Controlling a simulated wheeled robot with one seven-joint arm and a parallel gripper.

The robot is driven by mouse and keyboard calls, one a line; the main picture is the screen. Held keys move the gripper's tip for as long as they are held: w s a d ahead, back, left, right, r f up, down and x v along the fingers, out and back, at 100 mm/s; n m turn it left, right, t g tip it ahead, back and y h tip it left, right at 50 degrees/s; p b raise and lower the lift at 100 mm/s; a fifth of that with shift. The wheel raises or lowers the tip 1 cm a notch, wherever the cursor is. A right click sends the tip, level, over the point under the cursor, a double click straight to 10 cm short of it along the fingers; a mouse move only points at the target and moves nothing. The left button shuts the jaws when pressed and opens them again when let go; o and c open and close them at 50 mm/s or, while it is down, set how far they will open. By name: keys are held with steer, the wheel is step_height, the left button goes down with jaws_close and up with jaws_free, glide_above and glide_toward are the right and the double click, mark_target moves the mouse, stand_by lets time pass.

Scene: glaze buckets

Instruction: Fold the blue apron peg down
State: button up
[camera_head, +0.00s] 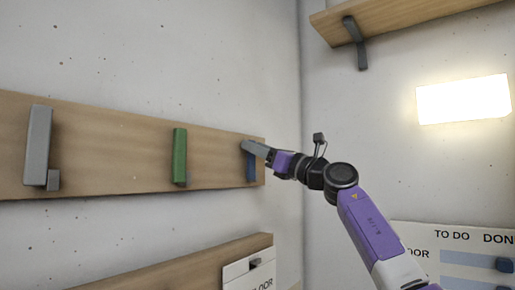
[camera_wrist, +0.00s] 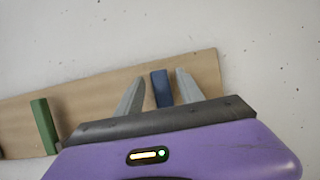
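The blue apron peg (camera_head: 251,168) is at the right end of a wooden board on the wall, partly hidden behind my gripper in the head view. In the wrist view the blue peg (camera_wrist: 161,88) stands upright between my two fingers. My gripper (camera_wrist: 160,90) is open, with a finger on each side of the peg and a visible gap on the left; the right finger looks close to it. In the head view my gripper (camera_head: 255,149) is at the upper part of the peg. I cannot tell whether a finger touches it.
The wooden board (camera_head: 110,150) also carries a green peg (camera_head: 180,156) and a grey peg (camera_head: 38,146), both upright. A lower board (camera_head: 170,270) holds a white card. A shelf (camera_head: 400,22) with a bracket is at upper right. A white TO DO board (camera_head: 428,268) is at lower right.

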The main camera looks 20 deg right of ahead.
jaws_close()
stand_by(1.2)
